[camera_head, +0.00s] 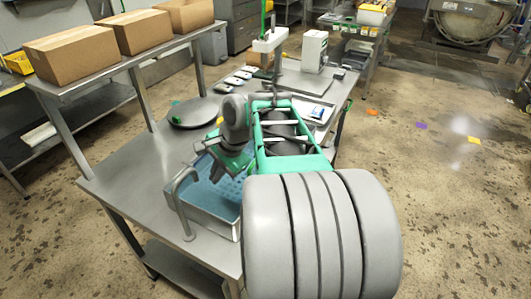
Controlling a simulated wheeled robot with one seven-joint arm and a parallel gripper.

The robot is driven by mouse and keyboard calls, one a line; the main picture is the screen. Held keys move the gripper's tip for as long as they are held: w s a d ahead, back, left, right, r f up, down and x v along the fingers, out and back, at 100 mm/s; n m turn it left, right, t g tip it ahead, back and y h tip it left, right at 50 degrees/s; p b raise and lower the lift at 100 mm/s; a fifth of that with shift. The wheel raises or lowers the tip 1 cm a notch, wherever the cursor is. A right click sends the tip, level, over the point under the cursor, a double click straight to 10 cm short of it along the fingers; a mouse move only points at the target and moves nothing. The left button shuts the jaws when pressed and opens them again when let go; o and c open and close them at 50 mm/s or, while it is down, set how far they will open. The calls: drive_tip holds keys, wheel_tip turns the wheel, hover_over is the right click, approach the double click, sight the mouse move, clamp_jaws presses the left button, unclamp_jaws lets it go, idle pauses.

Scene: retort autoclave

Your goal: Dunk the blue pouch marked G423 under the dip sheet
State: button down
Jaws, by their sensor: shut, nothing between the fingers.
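A metal dip basin (200,209) stands on the near part of the steel table, with a bent metal handle at its front left. A light blue perforated sheet (222,195) shows inside it and is likely the dip sheet. My gripper (216,176) points down at the basin's back left part, over or just inside it; I cannot tell its exact height. It looks shut and holds nothing that I can see. I cannot make out a blue pouch marked G423; my arm and gripper hide part of the basin. No marking is readable.
A round metal lid (192,113) lies behind the basin. Several small white items (237,78), a white and blue tray (313,111) and a white box-shaped device (314,50) are farther back. Cardboard boxes (71,56) stand on a raised shelf at left. Floor at right is mostly clear.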

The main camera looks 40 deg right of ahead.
drive_tip(key=s+d+r+m+t+p, duration=0.1)
drive_tip(key=s+d+m, duration=0.2)
drive_tip(key=d+m, duration=0.6)
drive_tip(key=s+d+r+m+t+p, duration=0.1)
drive_tip(key=s+d+m+t, duration=0.15)
drive_tip(key=d+m, duration=0.7)
drive_tip(key=w+f+n+b, duration=0.1)
drive_tip(key=w+f+n, duration=0.2)
drive_tip(key=w+f, duration=0.2)
wheel_tip(320, 180, down, 2)
drive_tip(key=shift+w+f+g+y, duration=0.15)
drive_tip(key=shift+f+g+y, duration=0.15)
drive_tip(key=shift+g, duration=0.15)
drive_tip(key=shift+d+r, duration=0.1)
drive_tip(key=shift+r, duration=0.05)
